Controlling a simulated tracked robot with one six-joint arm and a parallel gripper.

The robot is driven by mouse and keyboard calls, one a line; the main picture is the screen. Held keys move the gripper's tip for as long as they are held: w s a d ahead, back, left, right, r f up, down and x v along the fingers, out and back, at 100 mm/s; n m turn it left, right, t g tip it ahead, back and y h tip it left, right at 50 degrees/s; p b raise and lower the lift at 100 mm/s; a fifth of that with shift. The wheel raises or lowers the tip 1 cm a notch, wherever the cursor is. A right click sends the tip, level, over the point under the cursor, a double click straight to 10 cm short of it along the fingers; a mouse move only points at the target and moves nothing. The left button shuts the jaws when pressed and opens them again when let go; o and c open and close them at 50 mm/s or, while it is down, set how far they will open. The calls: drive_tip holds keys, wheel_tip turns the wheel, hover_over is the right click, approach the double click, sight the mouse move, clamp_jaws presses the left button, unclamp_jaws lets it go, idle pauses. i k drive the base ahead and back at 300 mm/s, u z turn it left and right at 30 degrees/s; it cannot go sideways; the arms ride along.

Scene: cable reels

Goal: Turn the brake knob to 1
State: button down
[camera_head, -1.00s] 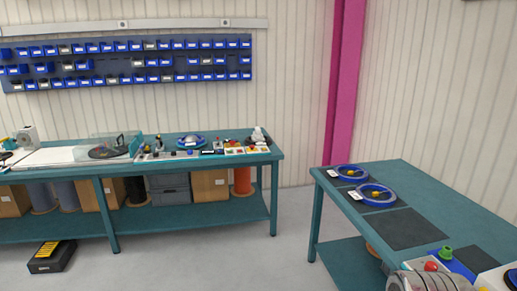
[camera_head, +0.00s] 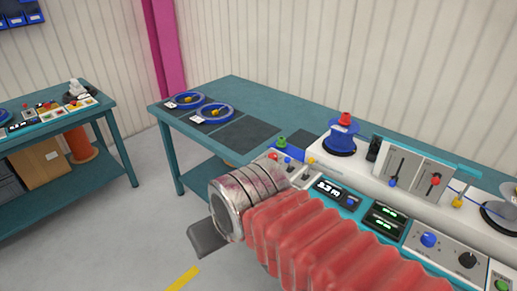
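A light control panel (camera_head: 447,247) at the lower right carries a blue knob (camera_head: 428,240) and a black knob (camera_head: 467,260). Their printed marks are too small to read, so I cannot tell which is the brake knob or where it points. My arm, with red bellows and a ridged metal joint, crosses the lower middle in front of the bench and hides part of its front. A dark grey block (camera_head: 207,239) shows beyond the metal joint at the arm's far end, perhaps part of my gripper. No fingertips are visible, and nothing of mine touches the knobs.
Near the knobs stand green-lit displays (camera_head: 385,220), a panel with red and blue levers (camera_head: 410,172), a blue reel (camera_head: 341,135) and a grey reel (camera_head: 502,217). Two blue rings (camera_head: 215,112) lie on the bench's far left. Open floor lies left, before another bench (camera_head: 75,95).

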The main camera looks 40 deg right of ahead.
sight(273, 156)
drive_tip(key=z, duration=1.2)
